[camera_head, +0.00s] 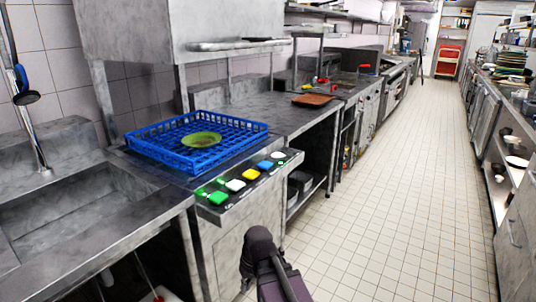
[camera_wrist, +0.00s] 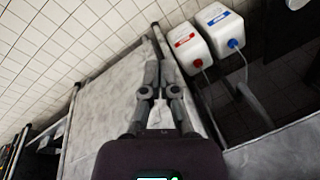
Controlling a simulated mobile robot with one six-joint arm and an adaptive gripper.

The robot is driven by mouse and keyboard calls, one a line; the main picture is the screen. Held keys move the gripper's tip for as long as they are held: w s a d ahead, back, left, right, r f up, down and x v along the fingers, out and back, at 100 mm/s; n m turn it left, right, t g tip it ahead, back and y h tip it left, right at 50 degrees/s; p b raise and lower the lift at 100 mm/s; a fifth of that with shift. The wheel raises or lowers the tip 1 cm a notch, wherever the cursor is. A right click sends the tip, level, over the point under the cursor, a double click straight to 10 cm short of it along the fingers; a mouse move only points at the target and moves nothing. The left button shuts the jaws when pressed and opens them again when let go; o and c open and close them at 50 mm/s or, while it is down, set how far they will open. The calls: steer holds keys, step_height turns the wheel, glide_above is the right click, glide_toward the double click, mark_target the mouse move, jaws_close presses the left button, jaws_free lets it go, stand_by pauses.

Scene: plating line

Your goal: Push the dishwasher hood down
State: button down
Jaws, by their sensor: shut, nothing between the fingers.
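The dishwasher hood (camera_head: 150,32) is a grey metal box, raised high above the dishwasher at the upper left of the head view. Its horizontal bar handle (camera_head: 238,45) runs along its lower front. A blue rack (camera_head: 240,131) holding a green dish (camera_head: 201,140) sits in the open space below the hood. My gripper (camera_wrist: 161,88) is shut and empty in the wrist view, in front of a large grey metal surface (camera_wrist: 105,105). I cannot tell whether it touches that surface, or whether that surface is the hood. The fingers are not clear in the head view.
A panel with coloured buttons (camera_head: 236,185) projects below the rack. A sink (camera_head: 75,215) is at left, counters and cookers beyond. The tiled aisle floor (camera_head: 400,200) is clear. Two white containers, red-marked (camera_wrist: 187,45) and blue-marked (camera_wrist: 220,28), are on the wall.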

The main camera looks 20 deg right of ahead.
steer(key=shift+s+f+m+h, duration=0.2)
steer(key=shift+s+m+h, duration=0.3)
steer(key=shift+s+h, duration=0.65)
steer(key=shift+w, duration=0.25)
